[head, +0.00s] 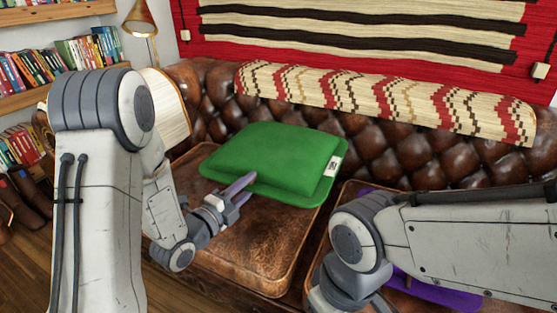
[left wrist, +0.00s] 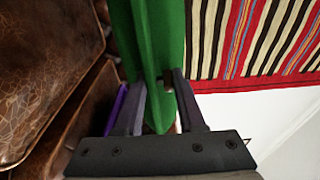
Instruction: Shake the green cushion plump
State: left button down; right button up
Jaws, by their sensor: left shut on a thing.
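The green cushion (head: 285,157) is over the brown leather sofa seat, in front of the tufted backrest, with a small white label (head: 332,166) at its right end. I cannot tell whether it touches the seat. My left gripper (head: 246,188) is at the cushion's near edge. In the left wrist view the fingers (left wrist: 160,100) are shut on the green cushion (left wrist: 160,40), with its edge between them. My right arm comes in from the right, and its gripper is out of the picture.
The leather sofa seat (head: 258,240) is bare in front of the cushion. A purple cloth or cushion (head: 440,292) lies on the right seat, partly hidden by my right arm. A patterned woven throw (head: 385,98) covers the backrest top. Bookshelves (head: 55,58) and a brass lamp (head: 140,22) stand left.

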pick_arm(q)
notch_tip(320, 180, up, 7)
jog(key=p, duration=0.5)
jog(key=shift+f, duration=0.2)
pick_arm(e)
notch_tip(320, 180, up, 6)
jog(key=r, duration=0.1)
pick_arm(q)
notch_tip(320, 180, down, 8)
jog(key=b, duration=0.7)
jog(key=shift+r+b, duration=0.1)
jog(key=shift+b, duration=0.2)
jog(key=shift+r, duration=0.2)
pick_arm(e)
notch_tip(320, 180, down, 8)
jog(key=shift+r, duration=0.1)
